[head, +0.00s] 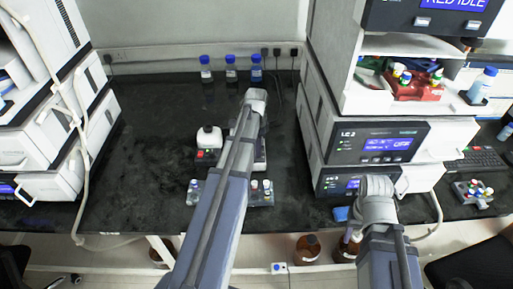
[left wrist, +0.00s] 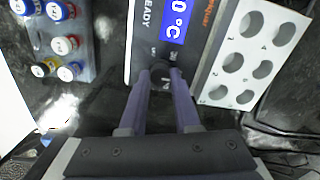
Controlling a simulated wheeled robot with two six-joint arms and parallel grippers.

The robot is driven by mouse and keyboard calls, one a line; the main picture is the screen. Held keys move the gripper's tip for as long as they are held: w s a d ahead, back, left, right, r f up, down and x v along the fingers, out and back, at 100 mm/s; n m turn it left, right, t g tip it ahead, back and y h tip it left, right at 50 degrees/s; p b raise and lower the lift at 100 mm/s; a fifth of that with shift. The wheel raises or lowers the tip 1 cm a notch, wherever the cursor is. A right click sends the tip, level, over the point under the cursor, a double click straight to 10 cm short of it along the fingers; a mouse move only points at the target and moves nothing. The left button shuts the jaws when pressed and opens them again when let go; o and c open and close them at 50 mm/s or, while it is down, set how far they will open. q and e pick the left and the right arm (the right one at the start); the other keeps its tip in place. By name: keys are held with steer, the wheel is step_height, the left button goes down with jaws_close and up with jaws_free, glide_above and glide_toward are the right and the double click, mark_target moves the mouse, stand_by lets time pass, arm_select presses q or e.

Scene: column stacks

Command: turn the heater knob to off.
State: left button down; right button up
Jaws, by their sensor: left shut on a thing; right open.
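The heater (left wrist: 140,40) shows in the left wrist view as a dark panel with a lit blue display (left wrist: 175,20) ending in "0 °C" and the word READY. Its dark knob (left wrist: 159,71) sits below the display, between my left fingertips. My left gripper (left wrist: 160,76) is shut on the knob, and the fingers partly cover it. The knob's pointer direction cannot be read. In the head view my left arm hides most of the heater (head: 261,157). My right gripper (head: 346,225) is open near the bench's front edge, away from the heater, partly hidden by its wrist.
A white block with round wells (left wrist: 251,57) is right of the panel. A rack with colored-cap vials (left wrist: 88,62) is on the left. A white device with a red button (head: 208,140) stands left of my arm. Blue-capped bottles (head: 231,70) stand behind. Instrument stacks (head: 320,125) flank the bench.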

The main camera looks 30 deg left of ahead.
arm_select(q)
steer(key=n, duration=0.5)
steer(key=shift+n, duration=0.4)
steer(key=n, duration=1.1)
steer(key=shift+n, duration=0.4)
steer(key=n, duration=0.5)
steer(key=shift+n, duration=0.7)
steer(key=c, duration=0.6)
jaws_free()
steer(key=shift+r, duration=0.1)
